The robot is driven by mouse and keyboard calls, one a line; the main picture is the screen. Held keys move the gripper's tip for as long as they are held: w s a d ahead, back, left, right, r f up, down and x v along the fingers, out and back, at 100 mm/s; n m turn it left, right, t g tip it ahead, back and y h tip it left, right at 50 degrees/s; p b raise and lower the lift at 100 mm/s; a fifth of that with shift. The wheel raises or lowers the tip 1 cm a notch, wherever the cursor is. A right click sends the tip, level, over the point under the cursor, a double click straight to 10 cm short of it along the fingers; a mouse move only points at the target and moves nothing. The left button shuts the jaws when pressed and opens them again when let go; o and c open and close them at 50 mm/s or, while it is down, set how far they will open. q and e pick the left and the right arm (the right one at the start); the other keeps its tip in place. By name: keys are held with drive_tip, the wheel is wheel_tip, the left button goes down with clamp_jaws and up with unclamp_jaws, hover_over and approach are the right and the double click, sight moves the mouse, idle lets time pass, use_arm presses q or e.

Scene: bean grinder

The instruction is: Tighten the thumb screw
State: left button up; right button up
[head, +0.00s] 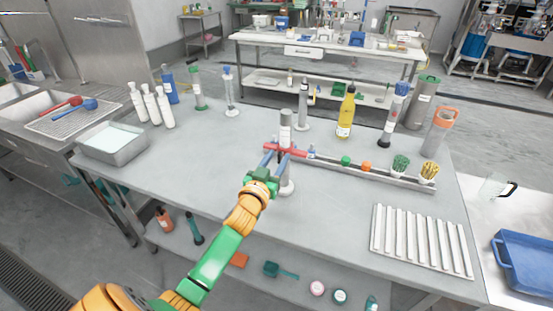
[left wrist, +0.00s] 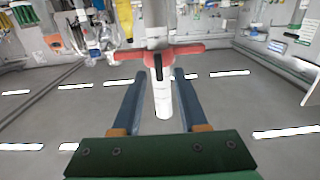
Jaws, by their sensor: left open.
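The bean grinder (head: 286,122) stands upright on the table, a grey upright cylinder above a white lower part (head: 288,187). A red crossbar (head: 298,153) runs across its middle. I cannot tell for certain which part is the thumb screw. My left gripper (head: 275,156) is open, its blue fingers on either side of the white cylinder in the wrist view (left wrist: 160,76), apparently not touching it. My right gripper is not in view.
A long grey rail (head: 375,174) runs right from the grinder, with small green and orange items near it. A yellow bottle (head: 346,112) and other bottles stand behind. A ribbed white rack (head: 420,240) lies at right front.

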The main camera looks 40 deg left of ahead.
use_arm(q)
drive_tip(key=shift+s, duration=0.1)
drive_tip(key=shift+c, duration=0.2)
clamp_jaws()
